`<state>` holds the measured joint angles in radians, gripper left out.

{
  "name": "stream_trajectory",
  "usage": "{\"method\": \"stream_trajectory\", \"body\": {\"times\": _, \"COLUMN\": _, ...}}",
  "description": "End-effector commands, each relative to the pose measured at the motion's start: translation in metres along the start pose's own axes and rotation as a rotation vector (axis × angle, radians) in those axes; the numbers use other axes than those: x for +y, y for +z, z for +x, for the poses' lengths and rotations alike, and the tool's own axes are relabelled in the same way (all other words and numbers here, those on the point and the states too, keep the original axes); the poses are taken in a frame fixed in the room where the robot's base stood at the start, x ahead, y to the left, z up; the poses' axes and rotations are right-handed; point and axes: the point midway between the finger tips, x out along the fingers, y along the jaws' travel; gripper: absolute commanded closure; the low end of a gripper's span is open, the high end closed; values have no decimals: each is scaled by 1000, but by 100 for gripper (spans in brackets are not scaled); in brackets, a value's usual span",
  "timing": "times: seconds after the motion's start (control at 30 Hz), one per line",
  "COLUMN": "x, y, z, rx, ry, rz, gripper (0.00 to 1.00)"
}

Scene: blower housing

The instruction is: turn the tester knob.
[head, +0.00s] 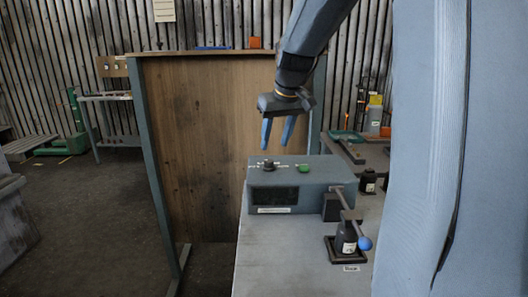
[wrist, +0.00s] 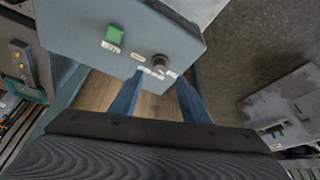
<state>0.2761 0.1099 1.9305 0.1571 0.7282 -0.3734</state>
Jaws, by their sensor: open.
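The tester is a grey-blue box (head: 316,182) on the bench, with a dark front window. Its black knob (head: 268,165) stands on the left part of the top, with small white labels around it. A green button (head: 303,168) sits to the right of the knob. My gripper (head: 278,134) points down above the box, its two blue fingers apart and empty. In the wrist view the knob (wrist: 159,61) lies ahead of the gap between the fingertips (wrist: 158,85), apart from both. The green button (wrist: 115,34) shows to its left there.
A lever with a blue ball (head: 365,243) and a black fixture (head: 346,240) stand at the box's front right. A wooden panel (head: 205,140) stands behind. Other fixtures and bins (head: 374,115) are at the back right. The bench front (head: 280,260) is clear.

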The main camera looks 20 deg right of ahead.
Motion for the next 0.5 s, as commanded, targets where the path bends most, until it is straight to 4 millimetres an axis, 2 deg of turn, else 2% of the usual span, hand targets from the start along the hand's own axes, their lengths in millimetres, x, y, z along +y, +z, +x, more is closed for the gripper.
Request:
{"method": "stream_trajectory", "body": {"times": 0.17, "x": 2, "y": 1, "z": 10, "rx": -3, "ry": 0, "rz": 3, "gripper": 58}}
{"method": "stream_trajectory", "body": {"times": 0.5, "x": 4, "y": 2, "z": 59, "rx": -3, "ry": 2, "rz": 7, "gripper": 58}}
